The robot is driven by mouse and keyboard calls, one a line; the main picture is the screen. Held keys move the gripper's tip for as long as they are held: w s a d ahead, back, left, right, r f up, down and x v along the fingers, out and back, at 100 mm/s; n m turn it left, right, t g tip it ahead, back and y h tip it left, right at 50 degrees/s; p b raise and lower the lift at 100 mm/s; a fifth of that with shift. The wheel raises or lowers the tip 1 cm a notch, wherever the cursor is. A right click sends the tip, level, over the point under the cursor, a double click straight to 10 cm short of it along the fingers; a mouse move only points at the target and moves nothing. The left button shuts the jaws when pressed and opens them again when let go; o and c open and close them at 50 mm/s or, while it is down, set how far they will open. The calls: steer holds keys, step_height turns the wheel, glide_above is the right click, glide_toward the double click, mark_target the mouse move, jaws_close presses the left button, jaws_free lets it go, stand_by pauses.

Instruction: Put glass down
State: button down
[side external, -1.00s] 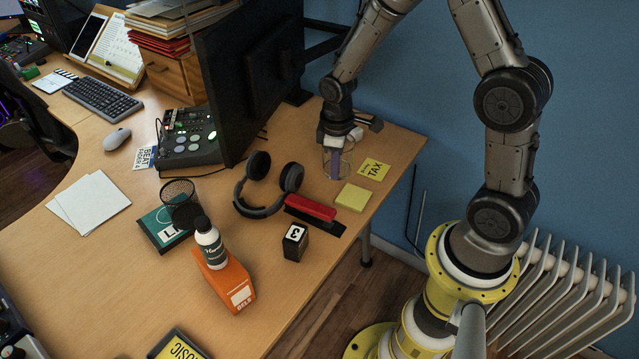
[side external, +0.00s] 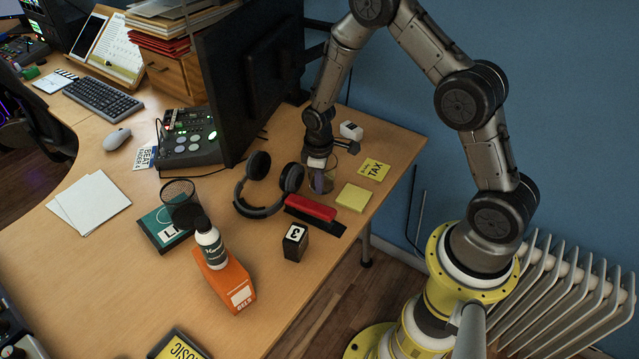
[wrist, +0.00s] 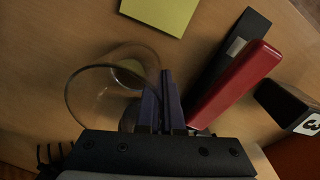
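The clear glass (side external: 328,181) is at the right part of the desk, left of the yellow sticky pad, below my gripper (side external: 319,176). In the wrist view the glass (wrist: 96,98) shows its round rim, with its base farther off. My gripper's two dark fingers (wrist: 162,98) are close together at the right side of the rim, shut on the glass wall. I cannot tell whether the base touches the desk.
A red stapler (side external: 311,208) lies close in front of the glass, and headphones (side external: 262,185) lie to its left. The yellow sticky pad (side external: 353,197), a TAX note (side external: 374,169) and a small white object (side external: 351,130) are nearby. The monitor (side external: 250,75) stands behind left.

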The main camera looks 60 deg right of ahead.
steer(key=shift+f, duration=0.1)
steer(key=c, duration=1.1)
jaws_free()
steer(key=shift+o, duration=0.2)
steer(key=s+a+r+m+t, duration=0.15)
steer(key=s+r, duration=0.35)
steer(key=r, duration=0.8)
steer(key=s+a+r+m+t, duration=0.1)
steer(key=s+a+r, duration=0.25)
steer(key=r, duration=0.95)
steer(key=s+a+r+m+t, duration=0.1)
steer(key=s+r, duration=0.1)
steer(key=s, duration=0.5)
steer(key=s+r+m+t, duration=0.1)
steer(key=s+r+t, duration=0.1)
steer(key=s, duration=0.6)
steer(key=shift+a+r+y, duration=0.3)
steer(key=shift+a+r, duration=0.1)
steer(key=shift+r, duration=0.2)
steer(key=shift+w, duration=0.1)
